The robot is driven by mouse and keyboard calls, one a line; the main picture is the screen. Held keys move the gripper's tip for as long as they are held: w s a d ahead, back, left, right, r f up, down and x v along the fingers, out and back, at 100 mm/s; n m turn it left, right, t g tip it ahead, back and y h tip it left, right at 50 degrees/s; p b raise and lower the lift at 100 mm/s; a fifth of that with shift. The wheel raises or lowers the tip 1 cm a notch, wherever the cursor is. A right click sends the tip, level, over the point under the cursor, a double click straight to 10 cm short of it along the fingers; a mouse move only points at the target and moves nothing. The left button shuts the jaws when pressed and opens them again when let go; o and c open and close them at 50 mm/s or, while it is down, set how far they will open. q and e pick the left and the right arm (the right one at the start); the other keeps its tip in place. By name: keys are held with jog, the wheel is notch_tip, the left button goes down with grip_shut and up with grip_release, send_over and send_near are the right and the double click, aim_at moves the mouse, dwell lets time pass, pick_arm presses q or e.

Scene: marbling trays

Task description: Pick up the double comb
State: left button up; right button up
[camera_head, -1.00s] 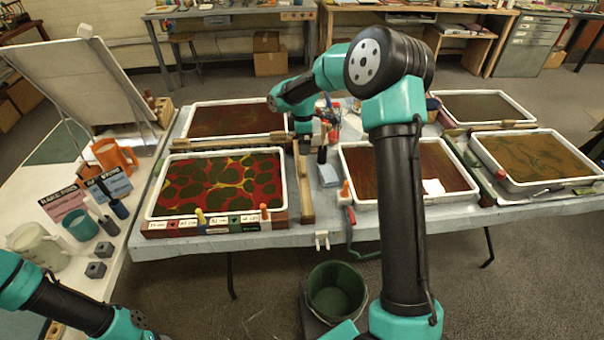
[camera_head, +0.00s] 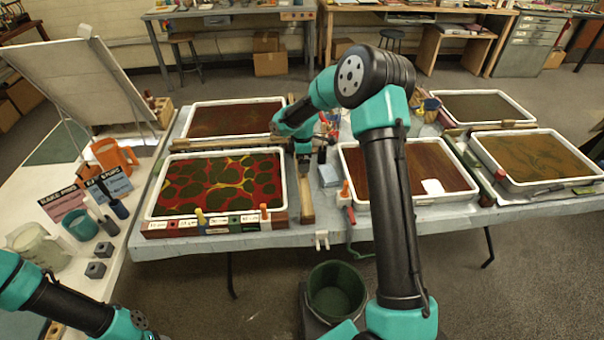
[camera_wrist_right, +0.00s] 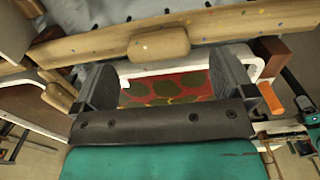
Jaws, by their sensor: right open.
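What I take for the double comb is a long wooden bar (camera_head: 307,197) with a short rounded handle. It lies front to back between the red-green marbled tray (camera_head: 285,185) and the brown tray to its right. In the right wrist view the bar (camera_wrist_right: 230,32) crosses the top, with small dots along it and its handle (camera_wrist_right: 160,45) in the middle. My right gripper (camera_head: 303,168) is over the bar's back part, which it partly hides. In the right wrist view its grey fingers (camera_wrist_right: 164,85) are apart, with nothing held. My left gripper is out of view; only its arm shows.
Another wooden bar (camera_head: 222,142) lies behind the marbled tray; its handle (camera_wrist_right: 60,97) shows in the right wrist view. A green bucket (camera_head: 336,292) stands on the floor.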

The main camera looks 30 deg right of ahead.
notch_tip(320, 180, down, 4)
jog(key=shift+w+f, duration=0.1)
dwell(0.5)
jog(key=c, duration=0.8)
jog(key=shift+c, duration=0.2)
notch_tip(320, 180, up, 10)
jog(key=shift+r, duration=0.1)
dwell(0.6)
